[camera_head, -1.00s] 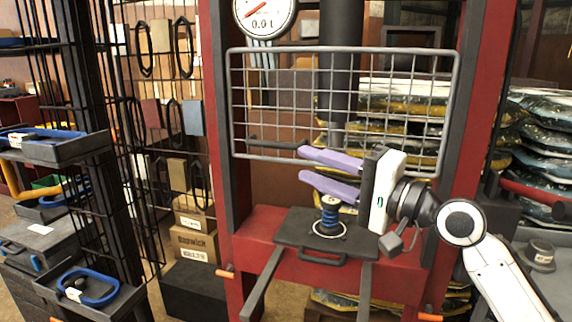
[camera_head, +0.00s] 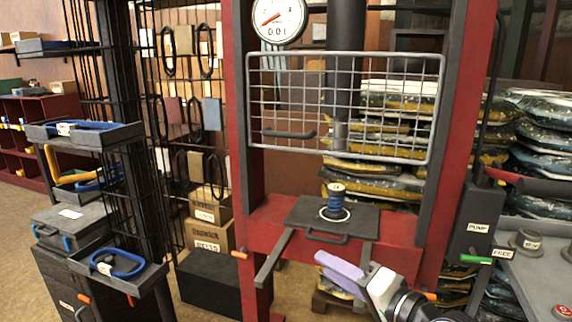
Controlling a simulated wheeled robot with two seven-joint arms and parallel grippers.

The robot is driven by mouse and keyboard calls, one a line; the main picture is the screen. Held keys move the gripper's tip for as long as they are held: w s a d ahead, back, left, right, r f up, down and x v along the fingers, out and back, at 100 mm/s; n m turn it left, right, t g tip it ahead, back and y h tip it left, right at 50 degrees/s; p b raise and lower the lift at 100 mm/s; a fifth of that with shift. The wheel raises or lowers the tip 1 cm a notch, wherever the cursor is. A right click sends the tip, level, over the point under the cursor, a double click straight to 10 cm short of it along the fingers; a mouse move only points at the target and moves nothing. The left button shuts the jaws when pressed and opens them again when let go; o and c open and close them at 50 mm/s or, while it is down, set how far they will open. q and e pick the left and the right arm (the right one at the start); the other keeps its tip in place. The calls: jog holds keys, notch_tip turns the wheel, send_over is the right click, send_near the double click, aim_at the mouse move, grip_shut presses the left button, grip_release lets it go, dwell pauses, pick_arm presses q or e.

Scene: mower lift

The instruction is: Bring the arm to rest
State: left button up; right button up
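My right arm's gripper (camera_head: 338,271) is at the lower middle right, in front of and below the press bed. Its light purple fingers point up and to the left, seen nearly end on, so their gap is unclear. I see nothing held at their tips. The white and black wrist behind it (camera_head: 384,288) runs off the bottom edge. My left gripper is not in view. A small blue coil spring piece (camera_head: 335,202) stands upright on the black plate (camera_head: 370,218) of the red press, apart from my gripper.
The red press frame (camera_head: 462,130) holds a mesh guard (camera_head: 385,100) above the plate. A round gauge (camera_head: 272,18) is at top. At right are a grey bench (camera_head: 535,275), a lever (camera_head: 500,176) and stacked bags. Shelves with trays stand left.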

jog(key=s+d+f+n+g+h, duration=0.1)
jog(key=s+f, duration=0.3)
jog(key=f, duration=0.3)
jog(key=s+d+f+n+h, duration=0.1)
jog(key=s+f+h, duration=0.1)
jog(key=s+f, duration=0.45)
jog(key=s+d+f+n+g+h, duration=0.1)
jog(key=s+d+f, duration=0.15)
jog(key=f, duration=0.65)
jog(key=s+d+f+n+g+h, duration=0.1)
jog(key=s+f+n, duration=0.1)
jog(key=s+f, duration=0.3)
jog(key=s+d+f+n+g+h, duration=0.1)
jog(key=s+f, duration=0.5)
jog(key=s, duration=0.7)
jog(key=shift+d+f+n+g+h, duration=0.3)
jog(key=shift+d+n+h, duration=0.2)
jog(key=shift+n+h, duration=0.2)
